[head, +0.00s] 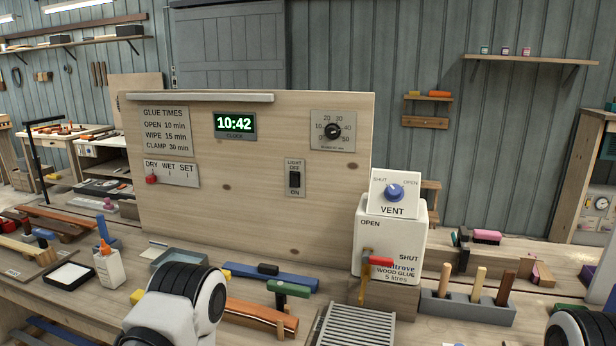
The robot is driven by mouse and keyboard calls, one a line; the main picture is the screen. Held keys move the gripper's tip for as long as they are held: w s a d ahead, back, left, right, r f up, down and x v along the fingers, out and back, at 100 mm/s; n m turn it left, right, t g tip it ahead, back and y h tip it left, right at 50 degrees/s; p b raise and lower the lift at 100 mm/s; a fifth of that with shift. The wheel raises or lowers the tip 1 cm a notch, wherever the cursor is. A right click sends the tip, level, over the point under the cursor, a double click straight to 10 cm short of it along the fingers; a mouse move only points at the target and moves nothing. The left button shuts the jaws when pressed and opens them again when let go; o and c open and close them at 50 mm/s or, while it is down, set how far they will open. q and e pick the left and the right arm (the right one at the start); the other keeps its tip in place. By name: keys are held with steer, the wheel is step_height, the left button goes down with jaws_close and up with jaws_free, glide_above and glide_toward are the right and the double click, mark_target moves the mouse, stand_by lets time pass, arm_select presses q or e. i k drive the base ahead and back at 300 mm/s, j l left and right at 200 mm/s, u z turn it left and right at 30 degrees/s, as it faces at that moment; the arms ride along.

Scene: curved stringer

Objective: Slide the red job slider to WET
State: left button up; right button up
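The red job slider (151,179) sits at the left end of a small grey plate (184,181) labelled DRY, WET and SET, under the word DRY. The plate is fixed low on the left part of an upright wooden board (232,225). WET is the middle mark, just right of the slider. My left arm shows at the bottom, below and right of the plate and apart from it; its fingers are not visible. Only a bit of my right arm shows at the bottom right corner. Neither gripper's fingertips are in view.
The board also carries a glue-times sign (166,131), a clock (235,125), a dial (333,130) and a light switch (295,179). On the bench below stand a glue bottle (109,268), a grey tray (180,258), clamps and a white glue container (410,240). The space before the slider looks clear.

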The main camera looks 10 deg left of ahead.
mark_target(151, 179)
steer(key=u, duration=1.3)
